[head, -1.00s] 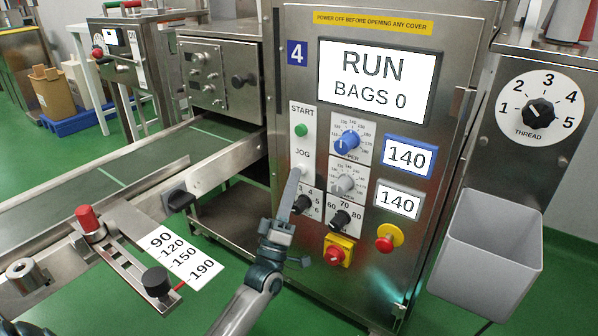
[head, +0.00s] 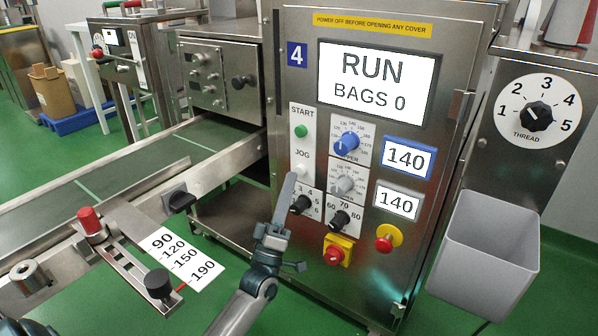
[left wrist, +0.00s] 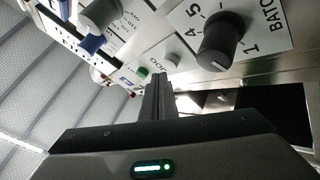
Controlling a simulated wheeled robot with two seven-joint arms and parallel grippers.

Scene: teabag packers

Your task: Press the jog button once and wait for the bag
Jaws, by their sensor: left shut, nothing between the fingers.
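The jog button (head: 302,170) is a small pale knob under the word JOG on the steel control panel, below the green start button (head: 301,131). My left gripper (head: 289,178) is shut and empty, its thin fingers pointing up at the panel. The tip is just left of and below the jog button, and seems apart from it. In the left wrist view the pale jog button (left wrist: 172,61) shows just beyond the shut fingers (left wrist: 156,76). The screen (head: 376,81) reads RUN, BAGS 0. No bag is seen. My right gripper is out of view.
Dials (head: 347,142) and a red stop knob on a yellow plate (head: 335,252) sit close around my left gripper. A bare conveyor belt (head: 130,170) with pale stripes runs at the left. A grey bin (head: 487,250) hangs at the right.

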